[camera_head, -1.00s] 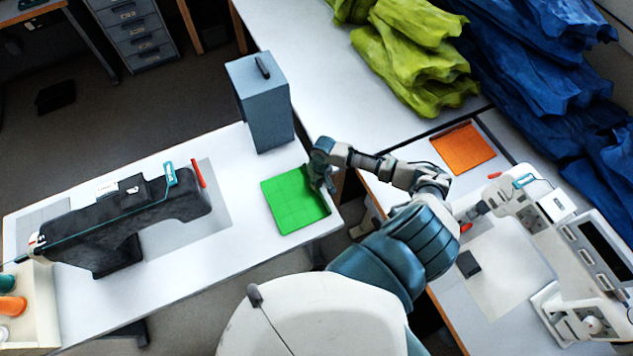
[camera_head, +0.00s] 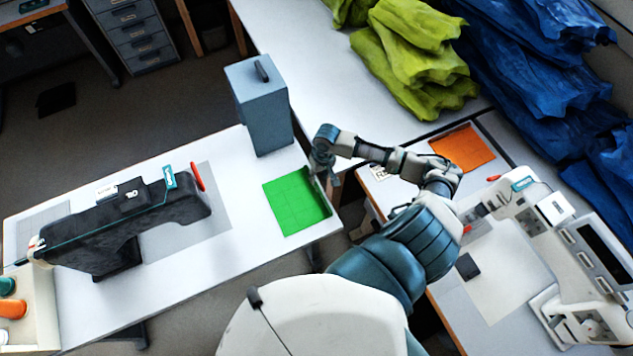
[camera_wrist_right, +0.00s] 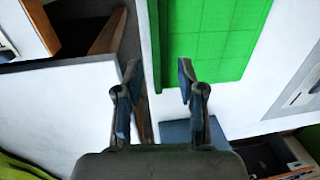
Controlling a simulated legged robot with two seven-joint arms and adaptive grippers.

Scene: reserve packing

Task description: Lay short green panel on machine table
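The green panel (camera_head: 297,202) lies flat on the right end of the white machine table (camera_head: 215,265), close to its right edge. My right gripper (camera_head: 326,176) is just off the panel's right edge. In the right wrist view, its two fingers (camera_wrist_right: 158,72) are apart with nothing held between them. The panel (camera_wrist_right: 212,42) shows there beyond and beside the fingers, with its near edge in the gap between them; whether a finger touches it I cannot tell. My left gripper is out of view.
A black sewing machine (camera_head: 130,222) stands on the table's left half. A grey-blue box (camera_head: 265,115) stands behind the panel. An orange panel (camera_head: 462,149) lies on the right-hand table, near a white machine (camera_head: 540,215). Green and blue cloth heaps fill the back right.

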